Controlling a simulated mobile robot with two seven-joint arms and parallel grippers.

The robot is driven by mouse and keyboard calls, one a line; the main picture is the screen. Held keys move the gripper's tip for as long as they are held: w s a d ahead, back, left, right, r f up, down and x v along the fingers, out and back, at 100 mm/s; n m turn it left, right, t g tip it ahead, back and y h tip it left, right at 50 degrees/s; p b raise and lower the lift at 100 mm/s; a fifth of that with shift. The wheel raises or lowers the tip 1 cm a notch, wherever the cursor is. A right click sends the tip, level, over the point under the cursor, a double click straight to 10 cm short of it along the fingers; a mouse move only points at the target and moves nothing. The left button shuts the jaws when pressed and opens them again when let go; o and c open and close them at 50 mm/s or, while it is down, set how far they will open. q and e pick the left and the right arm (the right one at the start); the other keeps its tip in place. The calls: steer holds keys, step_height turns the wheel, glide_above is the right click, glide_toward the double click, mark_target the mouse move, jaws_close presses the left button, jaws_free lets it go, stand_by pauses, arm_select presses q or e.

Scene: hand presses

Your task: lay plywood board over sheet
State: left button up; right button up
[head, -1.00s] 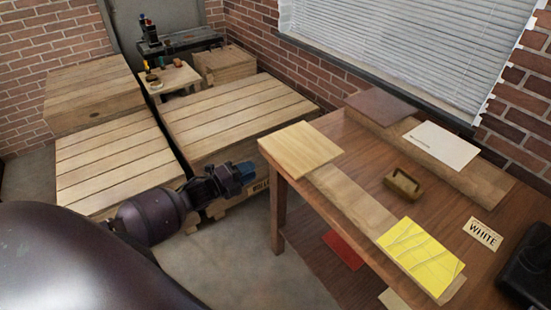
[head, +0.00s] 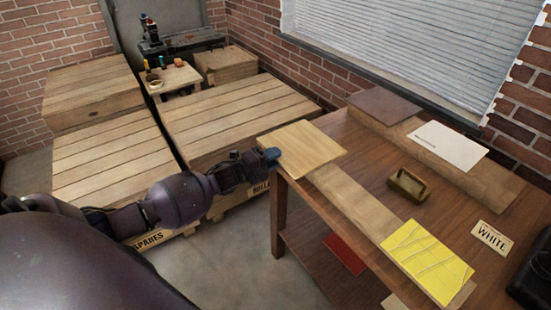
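A light plywood board (head: 305,146) lies at the far left end of the table, overhanging the left edge a little. A yellow sheet with thin lines (head: 428,258) lies near the front, on a long wooden plank. A white sheet (head: 447,144) lies at the back right. My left gripper (head: 271,156) is at the board's left edge, its bluish fingertips touching or very close to it. I cannot tell whether the fingers are closed on the board. My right gripper is not clearly in view.
A wooden block with a handle (head: 408,186) stands mid-table, between two planks. A dark brown board (head: 384,105) lies at the back, and a WHITE label (head: 492,238) at the right. A black object (head: 532,270) is cut off at the right edge. Large crates (head: 235,118) stand behind my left arm.

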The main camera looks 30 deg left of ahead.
arm_select(q)
steer(key=shift+w+d, duration=0.1)
steer(key=shift+w, duration=0.1)
steer(key=c, duration=0.5)
jaws_close()
